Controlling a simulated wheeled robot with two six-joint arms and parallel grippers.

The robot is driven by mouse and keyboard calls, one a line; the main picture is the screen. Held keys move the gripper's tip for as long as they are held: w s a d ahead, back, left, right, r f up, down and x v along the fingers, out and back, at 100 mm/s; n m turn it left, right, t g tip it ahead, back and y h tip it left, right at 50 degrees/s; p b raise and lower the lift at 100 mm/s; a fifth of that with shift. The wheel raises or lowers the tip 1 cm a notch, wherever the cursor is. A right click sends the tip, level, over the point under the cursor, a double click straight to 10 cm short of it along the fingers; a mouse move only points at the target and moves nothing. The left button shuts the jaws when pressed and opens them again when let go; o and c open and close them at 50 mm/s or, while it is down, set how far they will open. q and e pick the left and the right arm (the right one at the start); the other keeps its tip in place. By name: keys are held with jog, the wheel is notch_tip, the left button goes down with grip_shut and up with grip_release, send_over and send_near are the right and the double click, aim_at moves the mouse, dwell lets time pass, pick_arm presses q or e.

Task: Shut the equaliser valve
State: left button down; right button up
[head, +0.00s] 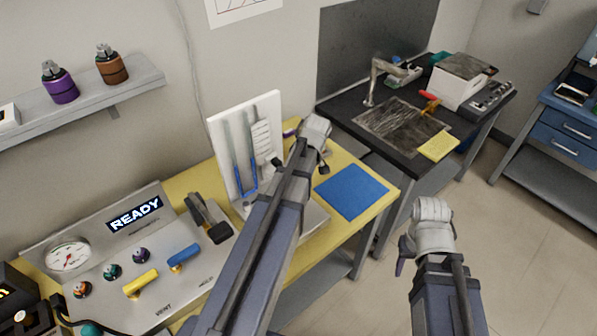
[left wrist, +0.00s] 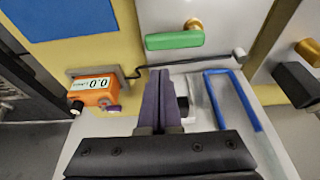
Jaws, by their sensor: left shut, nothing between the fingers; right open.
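A green lever handle (left wrist: 174,40) on a brass fitting (left wrist: 193,24) shows at the top of the left wrist view. It lies crosswise in that picture, on a pale panel near blue U-shaped tubing (left wrist: 245,105). The handle is hidden in the head view, where the white manometer board (head: 268,106) stands upright on the yellow bench. My left gripper (left wrist: 160,72) is shut and empty, its fingertips a short way from the green handle, apart in the picture. In the head view it is by the board's right side (head: 290,132). My right gripper (head: 400,266) is open and empty, over the floor.
An orange meter (left wrist: 95,91) sits left of my left fingers. A blue mat (head: 352,191) lies on the bench's right. A console (head: 205,275) with yellow and blue levers is at left. A dark table (head: 345,108) stands behind at right.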

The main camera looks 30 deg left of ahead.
pick_arm(q)
jog(key=b+x, duration=0.6)
jog(key=x, duration=0.2)
jog(key=shift+d+b, duration=0.1)
jog(key=shift+b, duration=0.2)
pick_arm(e)
notch_tip(320, 180, down, 7)
jog(key=shift+f, duration=0.2)
